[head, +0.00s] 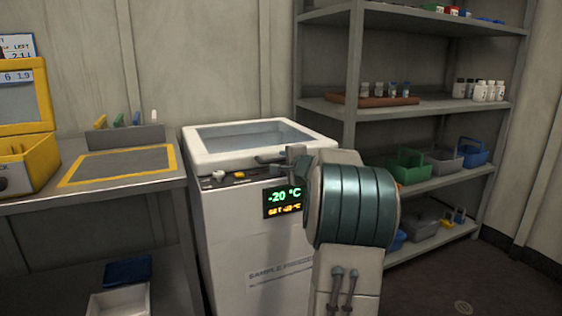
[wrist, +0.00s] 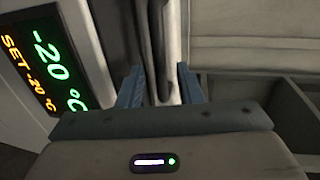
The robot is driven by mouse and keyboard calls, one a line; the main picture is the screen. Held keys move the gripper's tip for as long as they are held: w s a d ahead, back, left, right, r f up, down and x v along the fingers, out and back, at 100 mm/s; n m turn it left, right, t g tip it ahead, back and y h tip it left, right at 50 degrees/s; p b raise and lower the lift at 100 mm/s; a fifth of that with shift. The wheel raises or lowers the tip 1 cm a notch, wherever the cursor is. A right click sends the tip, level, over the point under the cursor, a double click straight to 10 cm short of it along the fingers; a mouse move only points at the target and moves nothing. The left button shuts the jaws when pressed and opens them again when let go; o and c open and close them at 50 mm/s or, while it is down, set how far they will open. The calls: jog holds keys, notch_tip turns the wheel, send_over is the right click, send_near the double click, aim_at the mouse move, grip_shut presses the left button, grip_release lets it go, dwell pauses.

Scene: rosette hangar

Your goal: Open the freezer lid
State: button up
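The white sample freezer (head: 255,245) stands in the middle of the head view. Its lid (head: 207,155), a white frame around a glass pane, lies down flat and looks closed. A dark handle (head: 266,160) is at the lid's front edge. My gripper (head: 290,157) is at the right part of this handle, partly hidden by my arm. In the wrist view my gripper (wrist: 161,84) shows two blue fingers apart, with a dark bar, seemingly the handle (wrist: 157,45), and a pale edge between or just beyond them. Contact is not clear.
The freezer's display (head: 283,202) reads -20 °C. A bench with a yellow-edged mat (head: 120,165) stands to the left. A shelf rack (head: 352,90) with bottles and baskets stands to the right, behind my arm. The space above the lid looks clear.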

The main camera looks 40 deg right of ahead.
aim_at(281, 159)
jog(key=shift+x, duration=2.05)
grip_shut()
jog(key=shift+r+p, duration=0.1)
jog(key=shift+p, duration=0.2)
